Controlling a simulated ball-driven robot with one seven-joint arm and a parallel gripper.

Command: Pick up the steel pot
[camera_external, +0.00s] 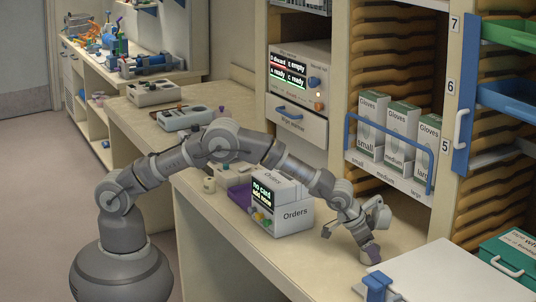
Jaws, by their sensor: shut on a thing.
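My gripper (371,249) is at the end of my arm, low over the right part of the counter, pointing down.
A white "Orders" box (283,212) stands left of my gripper. A white board (452,273) with a blue clip lies close on the right. Glove boxes (402,133) fill a shelf behind. The counter (320,262) is clear between box and gripper.

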